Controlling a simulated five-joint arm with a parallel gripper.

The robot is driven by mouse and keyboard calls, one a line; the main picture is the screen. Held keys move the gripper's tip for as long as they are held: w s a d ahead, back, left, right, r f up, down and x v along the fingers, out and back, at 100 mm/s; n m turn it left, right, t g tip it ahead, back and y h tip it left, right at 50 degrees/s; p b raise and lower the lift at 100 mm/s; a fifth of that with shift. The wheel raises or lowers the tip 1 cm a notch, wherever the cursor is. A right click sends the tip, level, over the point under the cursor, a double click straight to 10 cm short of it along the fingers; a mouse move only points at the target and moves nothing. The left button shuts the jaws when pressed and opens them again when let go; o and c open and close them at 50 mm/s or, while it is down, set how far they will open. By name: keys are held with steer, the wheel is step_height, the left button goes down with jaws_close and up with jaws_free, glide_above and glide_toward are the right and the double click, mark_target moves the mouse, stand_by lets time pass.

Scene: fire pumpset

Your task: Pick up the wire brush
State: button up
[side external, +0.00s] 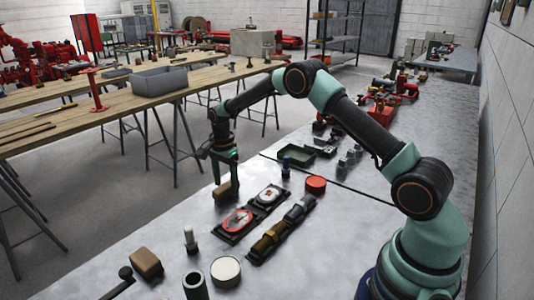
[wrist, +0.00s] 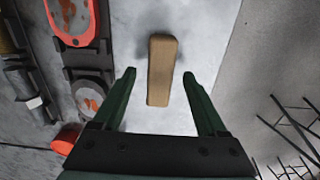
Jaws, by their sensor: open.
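A tan wooden block, which looks like the back of the wire brush (wrist: 161,66), lies on the grey bench in the wrist view. No bristles can be made out. It also shows in the side view (side external: 222,191), near the bench's left edge, under my gripper (side external: 223,173). In the wrist view my gripper (wrist: 159,74) is open, with one finger on each side of the block's near part and gaps on both sides. The fingers appear above the block and not touching it.
A black-framed red gauge (side external: 238,221) and another framed gauge (side external: 268,197) lie right of the block. A red round lid (side external: 315,184) is farther right. Another brown block (side external: 146,263) and a white round piece (side external: 226,271) are nearer. The bench's left edge is close.

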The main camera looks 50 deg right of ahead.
mark_target(226, 185)
step_height(226, 185, down, 2)
jaws_close()
stand_by(0.3)
steer(key=shift+r, duration=0.2)
step_height(226, 185, up, 20)
steer(key=shift+f, duration=0.15)
stand_by(0.3)
